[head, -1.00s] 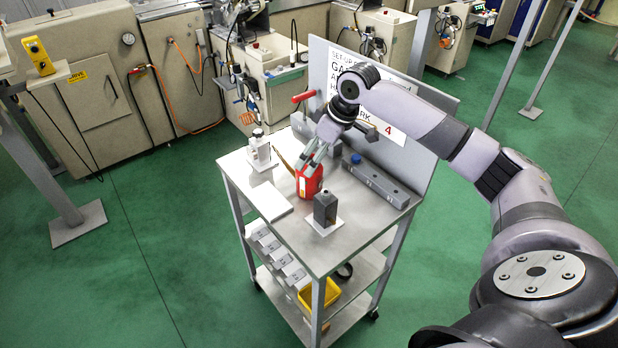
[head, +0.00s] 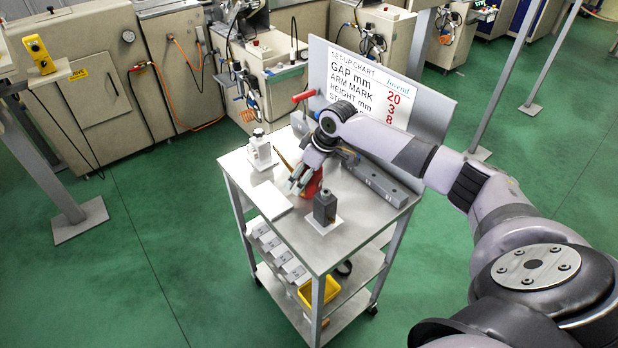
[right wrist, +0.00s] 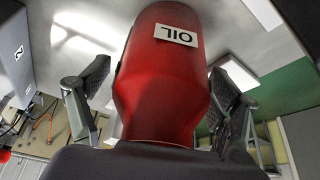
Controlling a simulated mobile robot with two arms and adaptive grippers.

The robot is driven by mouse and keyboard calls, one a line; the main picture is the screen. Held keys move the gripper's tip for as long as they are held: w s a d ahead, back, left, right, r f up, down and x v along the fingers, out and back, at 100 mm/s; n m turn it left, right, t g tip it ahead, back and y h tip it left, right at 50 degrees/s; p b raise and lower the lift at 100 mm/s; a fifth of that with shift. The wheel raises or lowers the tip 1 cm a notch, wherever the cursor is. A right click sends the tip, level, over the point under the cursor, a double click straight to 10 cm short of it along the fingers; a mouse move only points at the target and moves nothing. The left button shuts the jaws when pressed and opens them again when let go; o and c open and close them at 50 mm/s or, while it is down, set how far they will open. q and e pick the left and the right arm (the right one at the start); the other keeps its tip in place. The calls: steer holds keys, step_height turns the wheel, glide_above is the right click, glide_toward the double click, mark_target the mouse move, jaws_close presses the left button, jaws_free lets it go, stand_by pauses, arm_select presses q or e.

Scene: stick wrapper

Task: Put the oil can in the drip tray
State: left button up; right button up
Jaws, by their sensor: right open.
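The red oil can (head: 312,186) stands on the top of the cart, mostly hidden behind my right gripper in the head view. In the right wrist view the can (right wrist: 165,75) fills the middle, with its OIL label towards the camera. My right gripper (head: 300,184) is open, one finger on each side of the can, with gaps showing beside it. A flat white piece (head: 271,207) lies left of the can; I cannot tell whether it is the drip tray. A yellow bin (head: 319,292) sits on a lower shelf. My left gripper is not in view.
A dark grey block (head: 325,208) on a white plate stands close in front of the can. A long grey bar (head: 375,184) and the setup chart board (head: 440,125) line the cart's right side.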

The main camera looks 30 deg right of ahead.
steer(key=c, duration=1.7)
steer(key=shift+r, duration=0.1)
